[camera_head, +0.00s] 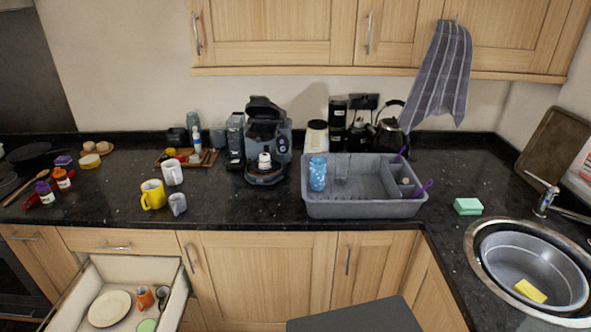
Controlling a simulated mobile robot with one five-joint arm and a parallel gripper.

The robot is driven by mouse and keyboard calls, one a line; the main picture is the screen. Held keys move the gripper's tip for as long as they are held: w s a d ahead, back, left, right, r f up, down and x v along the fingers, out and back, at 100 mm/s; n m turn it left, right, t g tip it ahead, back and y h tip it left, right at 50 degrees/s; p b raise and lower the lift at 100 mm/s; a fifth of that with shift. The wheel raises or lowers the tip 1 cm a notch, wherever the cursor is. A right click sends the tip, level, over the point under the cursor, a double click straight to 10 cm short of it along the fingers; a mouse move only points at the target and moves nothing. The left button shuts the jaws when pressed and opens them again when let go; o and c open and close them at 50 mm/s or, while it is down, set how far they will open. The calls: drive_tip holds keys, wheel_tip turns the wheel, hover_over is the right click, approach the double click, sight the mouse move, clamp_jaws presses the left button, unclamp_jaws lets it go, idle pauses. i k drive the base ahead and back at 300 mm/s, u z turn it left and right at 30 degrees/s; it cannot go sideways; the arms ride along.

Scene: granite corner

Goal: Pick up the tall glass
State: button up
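A grey dish rack (350,210) stands on the dark granite counter, right of the middle. Inside its left part stands a tall light-blue tumbler (317,173) with a pale pattern, upright. Just right of it, a clear, faint glass shape (342,168) shows in the rack; its outline is hard to make out. I cannot tell which of the two is the tall glass. My gripper is not in view.
A black coffee machine (265,140) stands left of the rack, a black kettle (389,134) behind it. A yellow mug (153,194), white mug (172,173) and grey mug (178,204) stand left. An open drawer (70,300) juts out lower left. A sink (530,265) is right.

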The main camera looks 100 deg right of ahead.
sight(342, 170)
drive_tip(key=z, duration=3.45)
